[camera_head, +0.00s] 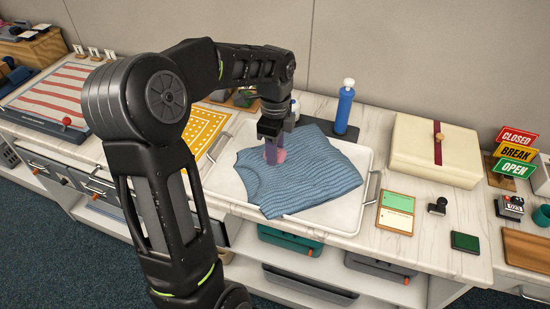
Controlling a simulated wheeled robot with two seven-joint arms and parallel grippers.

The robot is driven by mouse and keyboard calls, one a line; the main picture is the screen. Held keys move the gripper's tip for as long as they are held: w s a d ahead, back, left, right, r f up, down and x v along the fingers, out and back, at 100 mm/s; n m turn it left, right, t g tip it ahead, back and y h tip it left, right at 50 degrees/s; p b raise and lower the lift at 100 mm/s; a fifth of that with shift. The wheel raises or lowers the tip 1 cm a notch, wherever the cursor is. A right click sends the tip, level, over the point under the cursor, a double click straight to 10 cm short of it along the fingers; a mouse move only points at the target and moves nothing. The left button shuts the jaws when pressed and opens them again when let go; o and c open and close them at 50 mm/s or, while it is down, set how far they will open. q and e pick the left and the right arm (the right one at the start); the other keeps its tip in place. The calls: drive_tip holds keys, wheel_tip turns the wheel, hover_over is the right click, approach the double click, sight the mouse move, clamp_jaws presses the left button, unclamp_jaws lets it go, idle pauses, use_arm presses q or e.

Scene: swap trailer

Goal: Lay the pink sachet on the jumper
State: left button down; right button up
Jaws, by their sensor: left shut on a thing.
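A blue striped jumper (301,180) lies spread on a white tray (345,216) on the counter. My left gripper (272,152) comes down from above over the jumper's upper left part. It is shut on the pink sachet (278,156), which shows between and beside the fingers. The sachet is at or just above the cloth; I cannot tell whether it touches. My gripper's fingers hide part of the sachet. My right gripper is not in view.
A blue bottle (344,108) stands on a dark mat behind the tray. A cream box (435,148) sits to the right, with cards (395,213) and stamps in front of it. A yellow patterned cloth (205,130) lies left of the tray.

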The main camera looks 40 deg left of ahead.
use_arm(q)
drive_tip(key=shift+f, duration=1.7)
drive_tip(key=shift+f, duration=0.1)
drive_tip(key=shift+f, duration=0.15)
drive_tip(key=c, duration=0.9)
unclamp_jaws()
drive_tip(key=shift+c, duration=0.2)
wheel_tip(320, 180, up, 12)
drive_tip(key=shift+r, duration=0.25)
